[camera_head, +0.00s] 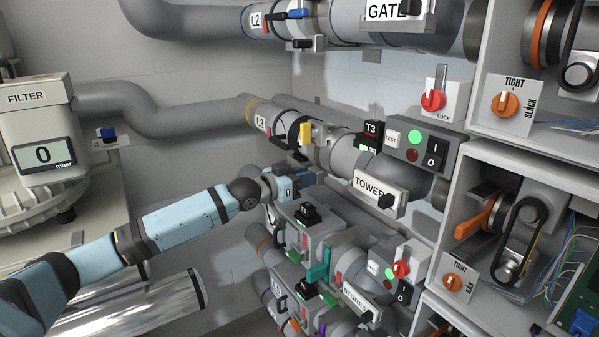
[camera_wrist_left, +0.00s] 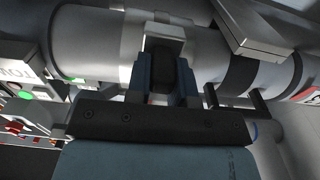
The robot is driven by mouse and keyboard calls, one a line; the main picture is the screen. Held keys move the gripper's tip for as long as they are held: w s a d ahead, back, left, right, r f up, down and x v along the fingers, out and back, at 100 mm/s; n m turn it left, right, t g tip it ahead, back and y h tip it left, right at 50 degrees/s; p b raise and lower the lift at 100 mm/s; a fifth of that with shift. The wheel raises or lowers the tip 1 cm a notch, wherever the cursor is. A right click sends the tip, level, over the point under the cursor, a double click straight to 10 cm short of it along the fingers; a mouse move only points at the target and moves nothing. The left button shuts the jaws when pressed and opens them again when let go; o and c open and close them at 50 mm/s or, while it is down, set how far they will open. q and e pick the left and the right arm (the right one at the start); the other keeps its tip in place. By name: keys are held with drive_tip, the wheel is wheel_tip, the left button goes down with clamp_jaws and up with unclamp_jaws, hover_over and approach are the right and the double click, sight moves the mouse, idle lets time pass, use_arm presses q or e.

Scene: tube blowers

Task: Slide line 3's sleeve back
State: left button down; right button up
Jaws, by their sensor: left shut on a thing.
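Line 3's pipe carries a label L3 (camera_head: 262,122) and a yellow lever (camera_head: 305,133), with a T3 box (camera_head: 373,133) and a TOWER plate (camera_head: 380,190) farther right. My left gripper (camera_head: 300,182) is just below this pipe. In the left wrist view its two fingers (camera_wrist_left: 163,85) are shut on a dark handle (camera_wrist_left: 162,62) under a pale bracket on the grey pipe (camera_wrist_left: 90,40). The fingers hide part of the handle. I cannot tell exactly where the sleeve ends. A dark band (camera_wrist_left: 238,70) circles the pipe to the right of the handle there. My right gripper is not in view.
Line L2 (camera_head: 256,19) runs above, and more lines with a teal lever (camera_head: 318,268) run below. A switch box (camera_head: 425,148) with a green light and open belt-drive housings (camera_head: 510,225) stand to the right. A FILTER unit (camera_head: 42,130) reading 0 mbar stands at left.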

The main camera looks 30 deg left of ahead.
use_arm(q)
drive_tip(key=d, duration=0.1)
drive_tip(key=s+d+p, duration=0.1)
drive_tip(key=d, duration=0.1)
drive_tip(key=shift+s+d+f, duration=0.15)
drive_tip(key=shift+s, duration=0.05)
drive_tip(key=c, duration=1.1)
unclamp_jaws()
drive_tip(key=shift+d, duration=0.1)
drive_tip(key=shift+o, duration=0.5)
drive_tip(key=b+v, duration=0.3)
drive_tip(key=v, duration=1)
drive_tip(key=shift+s, duration=0.4)
drive_tip(key=shift+r, duration=0.2)
